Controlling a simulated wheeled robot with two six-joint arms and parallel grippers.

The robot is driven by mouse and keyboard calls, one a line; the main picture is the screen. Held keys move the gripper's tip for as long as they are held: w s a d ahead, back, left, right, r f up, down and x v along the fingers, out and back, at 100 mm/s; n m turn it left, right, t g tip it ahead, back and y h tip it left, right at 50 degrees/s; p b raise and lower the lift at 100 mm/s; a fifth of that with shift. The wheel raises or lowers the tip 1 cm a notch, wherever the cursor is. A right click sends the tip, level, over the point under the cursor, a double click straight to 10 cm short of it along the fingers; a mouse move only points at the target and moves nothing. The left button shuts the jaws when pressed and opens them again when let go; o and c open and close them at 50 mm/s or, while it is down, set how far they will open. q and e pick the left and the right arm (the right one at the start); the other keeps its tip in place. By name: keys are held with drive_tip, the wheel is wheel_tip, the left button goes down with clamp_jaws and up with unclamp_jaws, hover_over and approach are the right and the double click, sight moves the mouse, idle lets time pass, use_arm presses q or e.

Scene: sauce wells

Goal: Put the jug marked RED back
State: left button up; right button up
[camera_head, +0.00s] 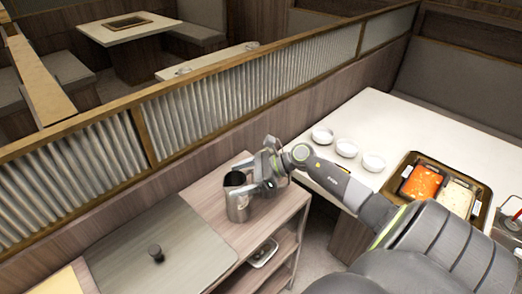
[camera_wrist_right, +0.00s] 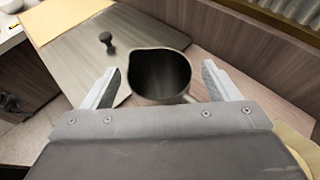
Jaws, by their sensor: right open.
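A grey metal jug (camera_head: 238,206) stands upright on the wooden side cabinet (camera_head: 205,200). I see no RED mark on the side that shows. My right gripper (camera_head: 246,177) is at the jug's upper part, reaching in from the right. In the right wrist view, the open fingers (camera_wrist_right: 159,72) lie on either side of the jug (camera_wrist_right: 158,76), with gaps between each finger and the jug. The jug's open top and dark inside show there. My left gripper is not in view.
A grey lid with a black knob (camera_head: 156,252) lies on the cabinet's left part. Several white bowls (camera_head: 346,148) and a framed two-part pot with red (camera_head: 421,183) and pale (camera_head: 457,196) contents are on the white table (camera_head: 385,115). A ribbed partition (camera_head: 210,105) runs behind.

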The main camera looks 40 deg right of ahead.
drive_tip(key=b+v, duration=0.4)
drive_tip(key=v, duration=0.7)
idle(0.6)
